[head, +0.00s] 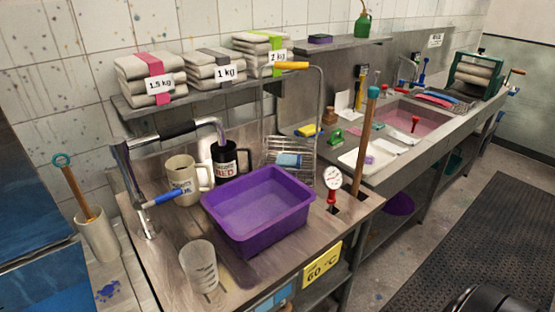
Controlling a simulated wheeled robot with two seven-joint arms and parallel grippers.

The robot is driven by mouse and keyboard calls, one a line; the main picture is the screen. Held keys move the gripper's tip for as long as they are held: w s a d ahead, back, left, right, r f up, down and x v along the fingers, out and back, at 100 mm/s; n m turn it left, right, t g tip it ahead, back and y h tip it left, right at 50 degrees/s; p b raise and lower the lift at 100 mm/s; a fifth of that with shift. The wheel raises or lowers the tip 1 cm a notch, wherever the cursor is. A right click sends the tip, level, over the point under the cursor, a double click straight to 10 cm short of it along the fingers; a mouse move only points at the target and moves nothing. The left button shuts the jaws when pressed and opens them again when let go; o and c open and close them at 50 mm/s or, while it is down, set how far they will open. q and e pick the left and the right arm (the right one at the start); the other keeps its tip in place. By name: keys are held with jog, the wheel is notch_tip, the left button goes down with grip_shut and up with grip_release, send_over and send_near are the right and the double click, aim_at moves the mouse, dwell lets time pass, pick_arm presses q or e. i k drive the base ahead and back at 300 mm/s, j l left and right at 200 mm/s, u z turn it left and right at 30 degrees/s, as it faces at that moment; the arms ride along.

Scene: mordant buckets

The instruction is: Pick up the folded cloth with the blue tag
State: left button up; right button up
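Three stacks of folded pale cloth sit on the wall shelf at the upper left. One has a pink band (152,78), one a grey band (212,69) and one a green band (262,54); each carries a white weight label. I see no blue tag on these stacks. A small light-blue and white item (288,160) lies in the wire rack (301,148) behind the purple tub; it is too small to tell whether it is a tagged cloth. Neither of my grippers is in view.
A purple tub (258,212), a clear beaker (198,265), two mugs and a blue-handled tap (160,198) crowd the near counter. A dial thermometer (332,180) and wooden stick (365,140) stand at its right. A pink-filled sink (410,117) lies beyond.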

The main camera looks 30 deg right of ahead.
aim_at(283, 161)
jog(key=l+u, duration=0.15)
jog(key=u, duration=0.4)
jog(key=l+u, duration=0.2)
jog(key=l, duration=0.3)
jog(key=k+l+u, duration=0.2)
jog(key=l, duration=0.3)
jog(key=l+u, duration=0.2)
jog(key=l, duration=0.3)
jog(key=k+l+u, duration=0.2)
jog(key=l, duration=0.25)
jog(key=i, duration=0.1)
